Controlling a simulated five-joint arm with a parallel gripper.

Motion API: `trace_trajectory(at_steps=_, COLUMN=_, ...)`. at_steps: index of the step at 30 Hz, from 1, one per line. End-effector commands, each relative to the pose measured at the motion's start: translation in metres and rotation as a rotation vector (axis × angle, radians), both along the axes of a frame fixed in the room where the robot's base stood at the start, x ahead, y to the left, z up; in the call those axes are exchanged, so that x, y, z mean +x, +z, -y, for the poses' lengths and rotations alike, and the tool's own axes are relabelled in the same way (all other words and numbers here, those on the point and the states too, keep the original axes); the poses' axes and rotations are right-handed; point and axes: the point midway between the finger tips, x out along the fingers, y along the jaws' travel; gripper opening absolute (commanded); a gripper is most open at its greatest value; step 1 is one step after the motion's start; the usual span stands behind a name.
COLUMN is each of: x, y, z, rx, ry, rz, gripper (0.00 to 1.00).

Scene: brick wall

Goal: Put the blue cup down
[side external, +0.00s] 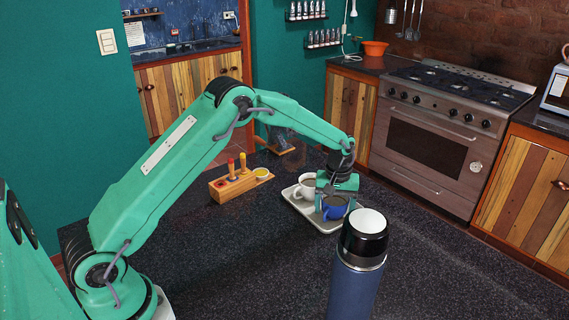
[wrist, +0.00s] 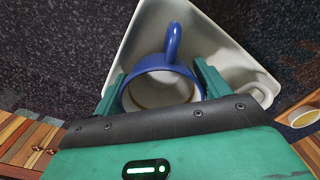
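The blue cup (side external: 335,208) is upright over the right part of the pale tray (side external: 305,212) in the side external view. In the wrist view the blue cup (wrist: 172,70) sits between the two fingers of my gripper (wrist: 162,84), its handle pointing to the top. The fingers lie against opposite sides of the cup, so my gripper (side external: 325,198) looks shut on it. The tray (wrist: 215,50) lies beneath the cup. I cannot tell whether the cup's base touches the tray.
A white cup (side external: 306,186) stands on the tray, left of the blue cup. A dark blue bottle (side external: 356,280) stands close in front. A wooden block with colored pegs (side external: 238,186) is left of the tray. The dark counter (side external: 450,265) is clear to the right.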

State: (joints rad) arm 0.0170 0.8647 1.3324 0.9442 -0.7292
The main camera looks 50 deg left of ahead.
Motion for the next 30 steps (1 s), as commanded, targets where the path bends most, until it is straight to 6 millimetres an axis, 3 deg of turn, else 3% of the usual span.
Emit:
trace_trajectory(at_steps=16, x=0.0, y=0.011, z=0.0, rx=0.0, ry=0.0, rz=0.001, gripper=0.76)
trace_trajectory(at_steps=30, x=0.001, y=0.079, z=0.0, rx=0.0, ry=0.0, rz=0.004, gripper=0.76)
